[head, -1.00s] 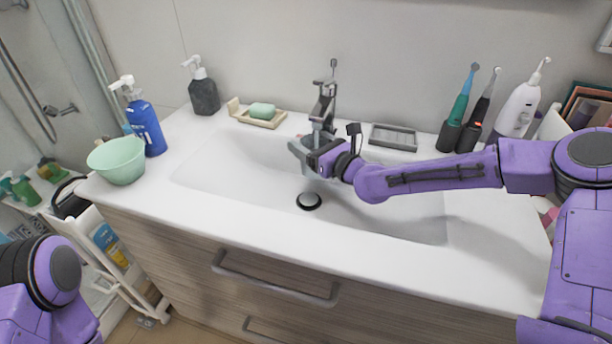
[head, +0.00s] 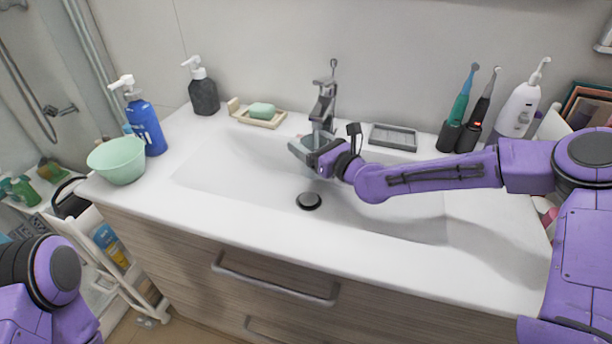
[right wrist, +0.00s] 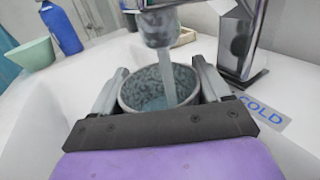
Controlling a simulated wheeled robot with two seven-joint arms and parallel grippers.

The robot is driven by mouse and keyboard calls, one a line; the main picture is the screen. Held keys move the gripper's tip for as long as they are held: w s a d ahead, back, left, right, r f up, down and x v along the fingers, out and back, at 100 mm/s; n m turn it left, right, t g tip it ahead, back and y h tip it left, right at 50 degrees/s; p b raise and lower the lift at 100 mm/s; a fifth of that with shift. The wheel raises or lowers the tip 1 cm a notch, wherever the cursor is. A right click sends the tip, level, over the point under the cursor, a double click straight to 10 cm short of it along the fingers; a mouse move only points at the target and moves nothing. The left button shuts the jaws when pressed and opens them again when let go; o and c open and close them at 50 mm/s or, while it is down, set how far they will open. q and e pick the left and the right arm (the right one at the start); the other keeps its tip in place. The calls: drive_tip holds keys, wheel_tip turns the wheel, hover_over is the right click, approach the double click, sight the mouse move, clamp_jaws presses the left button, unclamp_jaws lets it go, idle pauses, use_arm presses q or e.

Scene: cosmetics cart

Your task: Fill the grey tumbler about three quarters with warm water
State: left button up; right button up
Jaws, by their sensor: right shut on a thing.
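The grey tumbler (right wrist: 187,82) is upright between the fingers of my right gripper (right wrist: 160,88), below the tap spout (right wrist: 157,28). A stream of water (right wrist: 167,72) runs from the spout into it. Bluish water shows inside, below the rim; the exact level is hard to tell. In the head view my right gripper (head: 308,152) is at the chrome tap (head: 323,108), over the basin, and mostly hides the tumbler. A blue "COLD" label (right wrist: 263,110) lies beside the tap base. Only part of my left arm shows at lower left; its gripper is out of view.
The white basin (head: 235,170) has a black drain (head: 309,201). A soap dish (head: 258,118), dark dispenser (head: 203,92), blue bottle (head: 146,128) and green bowl (head: 117,162) stand to the left. A grey tray (head: 393,137) and electric toothbrushes (head: 459,108) stand to the right.

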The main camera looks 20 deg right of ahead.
idle(0.5)
drive_tip(key=s+a+r+p, duration=0.5)
drive_tip(key=s+a+r, duration=0.1)
drive_tip(key=s, duration=0.3)
drive_tip(key=shift+a+p, duration=0.25)
drive_tip(key=shift+p, duration=0.05)
idle(0.5)
drive_tip(key=shift+s, duration=0.1)
idle(0.6)
